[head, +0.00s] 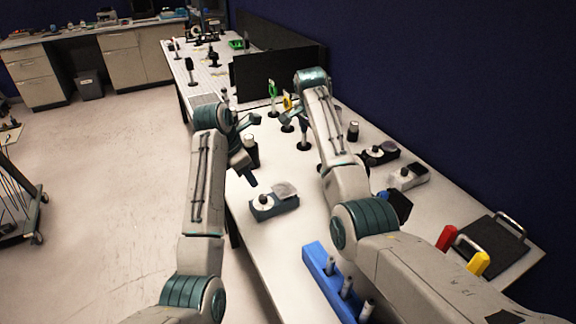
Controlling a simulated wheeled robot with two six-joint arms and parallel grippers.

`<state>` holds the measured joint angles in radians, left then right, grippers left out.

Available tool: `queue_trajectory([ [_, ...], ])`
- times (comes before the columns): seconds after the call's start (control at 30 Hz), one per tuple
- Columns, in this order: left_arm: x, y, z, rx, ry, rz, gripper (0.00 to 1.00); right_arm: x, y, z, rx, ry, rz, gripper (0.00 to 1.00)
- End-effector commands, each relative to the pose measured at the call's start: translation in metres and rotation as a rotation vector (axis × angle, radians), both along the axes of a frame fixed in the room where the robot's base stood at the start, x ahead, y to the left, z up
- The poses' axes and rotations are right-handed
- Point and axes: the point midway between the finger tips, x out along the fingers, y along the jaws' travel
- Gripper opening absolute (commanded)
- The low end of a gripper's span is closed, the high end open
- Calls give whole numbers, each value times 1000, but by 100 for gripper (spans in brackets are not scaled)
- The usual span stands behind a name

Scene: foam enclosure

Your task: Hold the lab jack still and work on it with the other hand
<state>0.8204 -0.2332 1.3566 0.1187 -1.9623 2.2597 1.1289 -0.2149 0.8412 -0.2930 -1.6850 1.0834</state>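I cannot make out a lab jack with certainty in the head view; it may be hidden behind my arms. My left gripper (250,147) is over the near-left part of the bench, with its two dark teal fingers spread apart. A small dark bottle with a pale top (251,156) shows by the fingers; I cannot tell whether they touch it. My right arm reaches forward over the bench. Its gripper (293,119) is mostly hidden behind the forearm, near slim upright stands with yellow and green parts (287,103), and its finger state is unclear.
A grey-teal device with a knob (266,210) sits near the left bench edge. A blue rack (319,262) stands nearer me. Two knobbed devices (381,154) (412,176), red (446,238) and yellow (479,263) pieces, and a black handled plate (490,243) are right. Black panels (275,73) stand behind.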

Motion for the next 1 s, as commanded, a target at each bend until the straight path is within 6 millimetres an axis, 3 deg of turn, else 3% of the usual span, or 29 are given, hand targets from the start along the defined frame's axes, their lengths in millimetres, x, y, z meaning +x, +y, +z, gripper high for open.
queue_trajectory([
  [0.1,0,0,0,0,0,0,36,-26,39,-33,88,130,-57,84],
  [0.3,0,0,0,0,0,0,36,-56,75,-61,157,273,-128,84],
  [0.57,0,0,0,0,0,0,36,-64,83,-83,171,308,-147,84],
  [1.0,0,0,0,0,0,0,36,-63,82,-157,170,304,-146,84],
])
